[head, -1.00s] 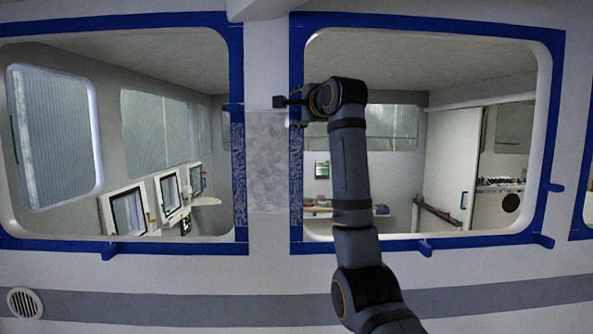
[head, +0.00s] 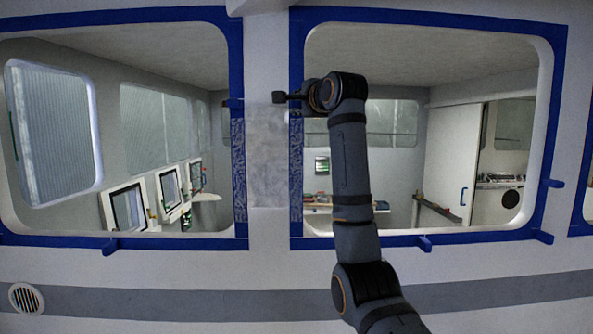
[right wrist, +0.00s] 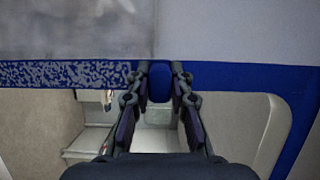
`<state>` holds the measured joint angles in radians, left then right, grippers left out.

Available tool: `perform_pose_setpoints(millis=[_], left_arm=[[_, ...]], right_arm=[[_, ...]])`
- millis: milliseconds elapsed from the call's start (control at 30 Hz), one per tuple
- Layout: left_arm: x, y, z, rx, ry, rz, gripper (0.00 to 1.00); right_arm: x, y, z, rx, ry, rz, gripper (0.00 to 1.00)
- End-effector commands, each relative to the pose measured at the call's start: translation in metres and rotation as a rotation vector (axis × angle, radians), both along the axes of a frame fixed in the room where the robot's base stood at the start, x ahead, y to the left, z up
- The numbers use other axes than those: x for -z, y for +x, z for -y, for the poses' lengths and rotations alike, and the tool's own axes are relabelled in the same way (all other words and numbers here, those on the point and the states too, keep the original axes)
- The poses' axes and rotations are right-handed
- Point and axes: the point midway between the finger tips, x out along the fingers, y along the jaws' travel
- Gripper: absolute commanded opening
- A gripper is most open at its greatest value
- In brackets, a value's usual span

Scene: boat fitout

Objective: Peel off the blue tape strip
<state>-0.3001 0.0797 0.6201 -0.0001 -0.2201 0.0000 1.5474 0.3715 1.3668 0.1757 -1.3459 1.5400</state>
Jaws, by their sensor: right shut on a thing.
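Blue tape strips edge the windows on the light wall. The strip on the left edge of the right window (head: 297,60) is plain blue above and speckled with pale marks lower down. My right gripper (head: 280,97) is at this strip. In the right wrist view its fingertips (right wrist: 160,72) are closed on a small blue tab (right wrist: 160,86) standing at the strip. The strip (right wrist: 240,76) still lies along the window edge on both sides of the fingers. My left gripper is not in view.
A mottled grey patch (head: 267,155) covers the pillar between the windows.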

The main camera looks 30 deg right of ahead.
Motion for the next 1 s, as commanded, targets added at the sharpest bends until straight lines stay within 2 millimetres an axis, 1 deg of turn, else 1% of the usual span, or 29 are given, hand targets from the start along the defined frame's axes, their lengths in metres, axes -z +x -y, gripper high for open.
perform_pose_setpoints(millis=[600,833,1000], left_arm=[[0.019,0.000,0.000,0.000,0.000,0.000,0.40],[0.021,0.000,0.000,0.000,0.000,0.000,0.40],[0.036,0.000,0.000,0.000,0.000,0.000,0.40]], right_arm=[[0.002,-0.023,-0.014,-0.001,0.000,0.000,0.00],[0.001,-0.027,-0.017,-0.001,0.000,0.000,0.00],[0.003,-0.044,-0.028,-0.001,-0.001,0.003,0.00]])
